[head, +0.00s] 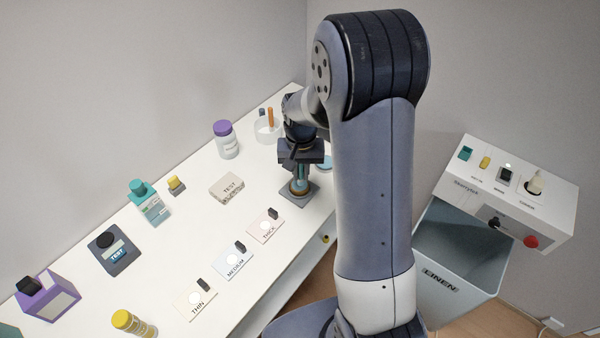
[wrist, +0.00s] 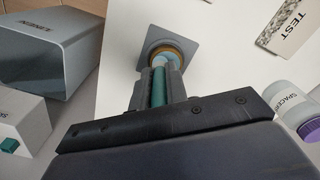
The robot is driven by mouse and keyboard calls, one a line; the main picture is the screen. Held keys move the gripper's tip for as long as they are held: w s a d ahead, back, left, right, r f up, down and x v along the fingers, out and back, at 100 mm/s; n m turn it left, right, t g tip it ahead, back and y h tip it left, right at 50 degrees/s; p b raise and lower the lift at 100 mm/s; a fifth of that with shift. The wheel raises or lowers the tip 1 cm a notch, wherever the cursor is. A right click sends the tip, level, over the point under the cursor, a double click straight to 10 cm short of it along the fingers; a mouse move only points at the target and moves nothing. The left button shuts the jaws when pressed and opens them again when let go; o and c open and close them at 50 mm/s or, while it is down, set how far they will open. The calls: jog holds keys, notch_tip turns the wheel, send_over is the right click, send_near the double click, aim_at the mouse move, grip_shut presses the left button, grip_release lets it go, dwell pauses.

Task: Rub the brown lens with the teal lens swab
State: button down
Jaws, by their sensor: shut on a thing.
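My gripper (head: 301,168) is shut on the teal lens swab (wrist: 158,88), which shows between the two fingers in the wrist view. The swab points down, and its pale blue tip is over the brown lens (wrist: 178,50). The brown lens is a round, brown-rimmed disc on a square grey base (wrist: 149,36). In the head view the lens (head: 299,192) is directly below my gripper, near the right end of the white table. The tip and the lens overlap in both views; I cannot tell whether they touch.
A TEST block (head: 227,188) and a white jar with a purple lid (head: 226,141) stand left of my gripper. A clear cup (head: 267,130) with sticks is behind. THICK, MEDIUM and THIN cards (head: 266,226) lie in front. A LINEN bin (head: 455,260) stands right, off the table.

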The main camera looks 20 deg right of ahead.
jog(key=shift+r+p, duration=1.4)
jog(key=shift+r, duration=1)
jog(key=shift+f+b, duration=0.2)
jog(key=shift+b, duration=0.4)
jog(key=shift+w+b, duration=0.25)
jog(key=shift+b, duration=0.15)
